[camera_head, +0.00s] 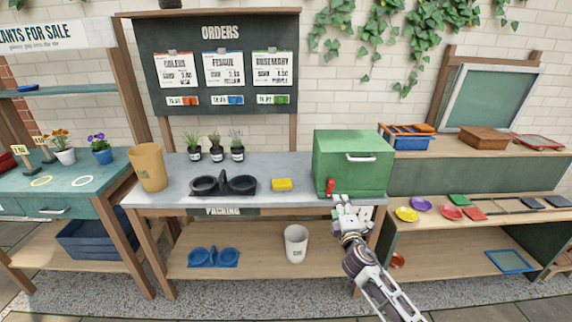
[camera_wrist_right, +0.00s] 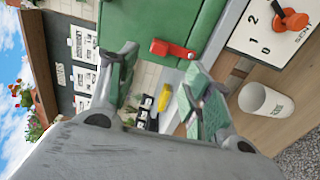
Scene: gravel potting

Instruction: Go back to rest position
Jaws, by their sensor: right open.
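My right gripper (camera_head: 343,200) is at the front of the green box (camera_head: 352,160) on the packing table, just below the box's red lever (camera_head: 331,187). In the right wrist view, my right gripper (camera_wrist_right: 158,72) is open, with no object between its fingers. The red lever (camera_wrist_right: 172,49) shows beyond the fingertips, on the green box (camera_wrist_right: 155,20); I see no contact. My left gripper is not in view.
The packing table (camera_head: 270,200) holds a yellow block (camera_head: 281,184), a black double holder (camera_head: 223,185), several potted plants and a tan pot (camera_head: 147,166). A white pot (camera_head: 296,243) stands on its lower shelf. Shelves with coloured saucers (camera_head: 407,214) stand at right.

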